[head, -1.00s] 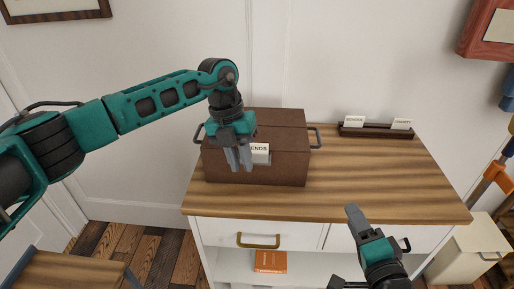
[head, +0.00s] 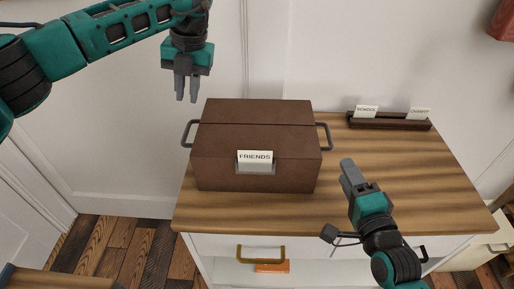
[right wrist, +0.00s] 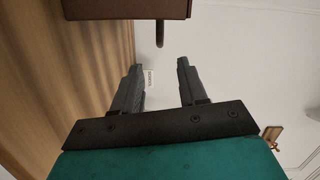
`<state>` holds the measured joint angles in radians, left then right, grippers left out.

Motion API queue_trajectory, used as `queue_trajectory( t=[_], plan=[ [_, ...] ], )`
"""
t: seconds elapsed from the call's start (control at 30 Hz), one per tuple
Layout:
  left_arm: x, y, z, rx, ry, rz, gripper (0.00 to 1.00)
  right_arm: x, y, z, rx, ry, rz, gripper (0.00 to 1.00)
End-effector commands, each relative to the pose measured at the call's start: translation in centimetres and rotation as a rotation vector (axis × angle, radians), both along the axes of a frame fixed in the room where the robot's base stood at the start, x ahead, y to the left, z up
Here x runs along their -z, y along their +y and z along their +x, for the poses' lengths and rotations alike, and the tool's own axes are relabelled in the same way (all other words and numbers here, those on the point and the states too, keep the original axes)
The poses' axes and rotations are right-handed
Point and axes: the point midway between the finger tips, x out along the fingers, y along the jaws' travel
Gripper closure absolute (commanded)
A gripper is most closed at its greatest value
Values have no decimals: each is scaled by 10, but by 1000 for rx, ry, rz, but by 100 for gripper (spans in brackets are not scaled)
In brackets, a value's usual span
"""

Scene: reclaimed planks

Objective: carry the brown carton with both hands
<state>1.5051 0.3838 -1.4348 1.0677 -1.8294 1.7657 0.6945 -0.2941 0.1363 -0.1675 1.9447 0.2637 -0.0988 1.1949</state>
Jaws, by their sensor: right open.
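The brown carton (head: 220,142) sits on the wooden top of a white cabinet, with a label reading FRIENDS (head: 255,157) on its front. It has a dark left handle (head: 186,134) and a dark right handle (head: 328,136). My left gripper (head: 186,98) is open and empty, above and behind the left handle side. My right gripper (head: 346,164) is near the carton's right front, apart from it. In the right wrist view its jaws (right wrist: 159,68) are open and empty, with the carton's edge (right wrist: 120,9) and a handle (right wrist: 159,34) ahead of them.
A dark rack (head: 388,122) with white cards stands at the back right of the wooden top (head: 430,185). The wall is close behind. A brass drawer pull (head: 261,251) and an orange item (head: 272,267) are below. The top right of the carton is clear.

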Motion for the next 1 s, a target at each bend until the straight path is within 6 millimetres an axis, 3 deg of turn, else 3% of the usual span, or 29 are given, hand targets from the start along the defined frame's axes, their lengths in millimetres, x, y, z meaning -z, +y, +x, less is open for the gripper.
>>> queue_trajectory(
  t=[0.6,0.8,1.0],
  plan=[
    [99,20,-2,-1,3,0,79,3,23,98,0,-2,-1,58],
    [118,23,-2,2,2,1,79,4,27,117,0,-1,0,58],
    [124,24,-1,2,0,0,79,4,28,122,-1,0,0,58]
  ],
)
